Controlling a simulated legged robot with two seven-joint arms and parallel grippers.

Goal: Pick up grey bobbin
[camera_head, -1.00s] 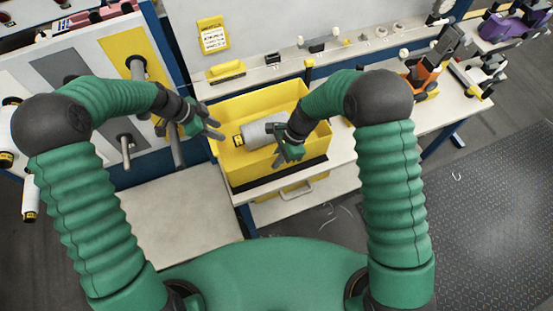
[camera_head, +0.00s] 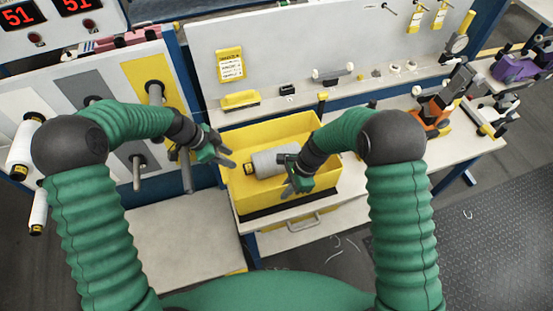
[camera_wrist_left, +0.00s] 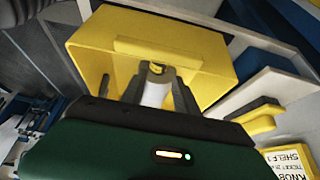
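The grey bobbin (camera_head: 272,162) lies on its side in the yellow bin (camera_head: 320,131), its yellow and black end to the left. It also shows in the left wrist view (camera_wrist_left: 156,92), beyond and between the left fingers. My left gripper (camera_head: 231,157) is open and empty at the bin's left edge, apart from the bobbin; its fingers show spread in the wrist view (camera_wrist_left: 158,90). My right gripper (camera_head: 286,176) is over the bin at the bobbin's right end, fingers spread. It hides that end, and I cannot tell if it touches.
A board with pegs (camera_head: 72,70) and white bobbins (camera_head: 24,147) stands at the left. A shelf with small parts (camera_head: 262,108) runs behind the bin. An orange and black device (camera_head: 433,118) stands on the bench to the right. The light tabletop (camera_head: 180,240) at front left is clear.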

